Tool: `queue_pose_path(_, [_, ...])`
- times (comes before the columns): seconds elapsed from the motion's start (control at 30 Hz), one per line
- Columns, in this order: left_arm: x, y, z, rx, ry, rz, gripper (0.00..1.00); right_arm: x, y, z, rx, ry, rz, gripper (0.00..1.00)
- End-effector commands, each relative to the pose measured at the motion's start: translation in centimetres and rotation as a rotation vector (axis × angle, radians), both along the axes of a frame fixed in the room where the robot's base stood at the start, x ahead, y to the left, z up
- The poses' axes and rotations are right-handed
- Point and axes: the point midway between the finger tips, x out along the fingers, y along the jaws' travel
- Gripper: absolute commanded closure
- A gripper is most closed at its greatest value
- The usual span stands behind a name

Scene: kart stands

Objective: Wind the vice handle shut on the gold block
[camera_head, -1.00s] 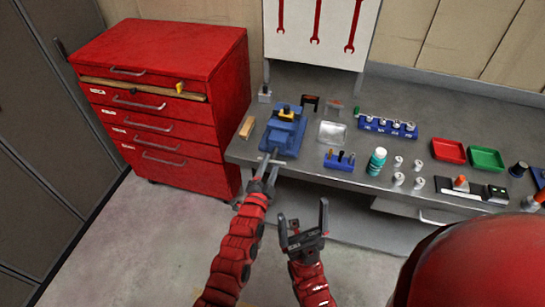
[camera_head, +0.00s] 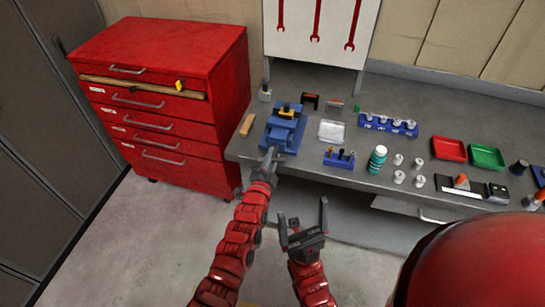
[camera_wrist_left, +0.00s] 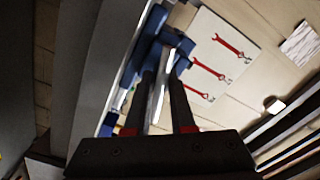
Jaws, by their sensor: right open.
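The blue vice (camera_head: 283,133) stands at the left end of the bench. The gold block (camera_head: 286,111) sits in its jaws beside dark parts; I cannot tell whether the jaws touch it. My left gripper (camera_head: 271,156) is at the front of the vice. In the left wrist view, its two fingers (camera_wrist_left: 163,85) are close on both sides of the silver vice handle (camera_wrist_left: 158,98) and look shut on it. The blue vice body (camera_wrist_left: 146,55) shows beyond. My right gripper (camera_head: 304,222) is open and empty, in front of the bench and lower in the head view.
A wooden block (camera_head: 247,125) lies left of the vice. A metal tray (camera_head: 331,131) and a blue holder (camera_head: 339,160) stand to its right. A red tool cabinet (camera_head: 172,100) stands left of the bench, its top drawer partly open. Floor before the bench is clear.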

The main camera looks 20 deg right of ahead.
Motion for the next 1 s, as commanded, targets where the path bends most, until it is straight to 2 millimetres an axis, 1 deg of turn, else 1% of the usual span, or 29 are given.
queue_pose_path(0.27, [0.0, 0.0, 0.0, -0.002, 0.002, 0.000, 1.00, 0.0, 0.0, -0.1, 0.000, 0.000, 0.000, 0.08])
queue_pose_path(0.47, [0.0, 0.0, -0.3, -0.035, 0.026, 0.001, 1.00, 0.0, 0.0, -0.6, 0.000, 0.000, 0.000, 0.08])
queue_pose_path(0.67, [0.1, 0.1, -0.4, -0.130, 0.086, 0.002, 1.00, 0.0, 0.0, -2.0, 0.000, 0.000, 0.000, 0.08])
queue_pose_path(1.0, [0.1, 0.1, -0.5, -0.384, 0.255, 0.002, 1.00, 0.0, 0.0, -5.5, 0.000, 0.000, 0.000, 0.08])
